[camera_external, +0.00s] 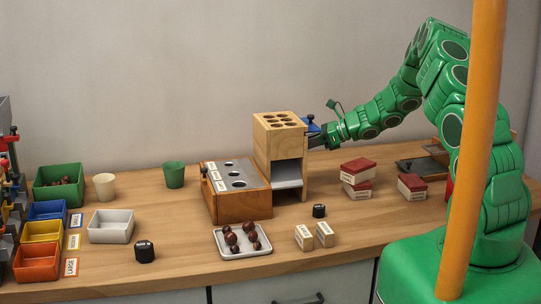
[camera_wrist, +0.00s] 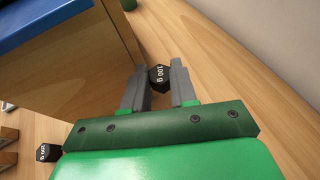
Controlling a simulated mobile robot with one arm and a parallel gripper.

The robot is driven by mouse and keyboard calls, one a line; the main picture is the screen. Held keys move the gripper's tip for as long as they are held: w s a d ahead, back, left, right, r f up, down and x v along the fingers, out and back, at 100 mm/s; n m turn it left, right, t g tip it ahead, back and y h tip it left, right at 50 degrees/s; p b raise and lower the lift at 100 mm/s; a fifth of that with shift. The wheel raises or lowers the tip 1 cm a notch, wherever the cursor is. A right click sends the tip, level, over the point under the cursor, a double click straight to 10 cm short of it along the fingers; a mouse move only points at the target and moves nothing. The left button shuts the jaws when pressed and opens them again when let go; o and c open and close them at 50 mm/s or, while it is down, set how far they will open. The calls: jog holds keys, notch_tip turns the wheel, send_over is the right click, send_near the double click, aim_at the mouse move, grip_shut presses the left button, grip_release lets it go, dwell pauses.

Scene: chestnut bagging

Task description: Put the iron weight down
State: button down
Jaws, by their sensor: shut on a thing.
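The iron weight (camera_wrist: 161,76) is a small black block marked "100 g". In the wrist view my gripper (camera_wrist: 160,84) is shut on it, with a grey finger on each side. In the external view my gripper (camera_external: 316,143) is at the right side of the tall wooden block tower (camera_external: 264,150), partly hidden behind it, and the held weight cannot be made out. The wooden table (camera_wrist: 190,75) shows beyond the weight; I cannot tell whether the weight touches it. A second black weight (camera_external: 319,211) stands on the table in front of the tower.
Another black weight (camera_external: 144,250) stands front left. Red-topped boxes (camera_external: 357,171) are stacked right of the tower. A white tray (camera_external: 262,248) holds several chestnuts. A wooden box with round holes (camera_external: 238,205) adjoins the tower. The tower's wooden side (camera_wrist: 85,60) is close left in the wrist view.

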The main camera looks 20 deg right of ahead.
jog(key=shift+w+a+f, duration=0.2)
jog(key=shift+w+f, duration=0.7)
jog(key=shift+f, duration=0.15)
jog(key=shift+w+a+f, duration=0.15)
jog(key=shift+w+f, duration=0.8)
jog(key=shift+f, duration=0.05)
jog(key=shift+w+a+f, duration=0.2)
jog(key=shift+w+f, duration=0.7)
jog(key=shift+f, duration=0.15)
jog(key=shift+w+f, duration=0.1)
jog(key=shift+f, duration=1.45)
jog(key=shift+f, duration=0.15)
jog(key=c, duration=0.9)
grip_release()
jog(key=shift+d+r, duration=0.15)
jog(key=shift+r, duration=0.05)
jog(key=v, duration=1.1)
jog(key=shift+d+r, duration=0.1)
jog(key=shift+d, duration=0.2)
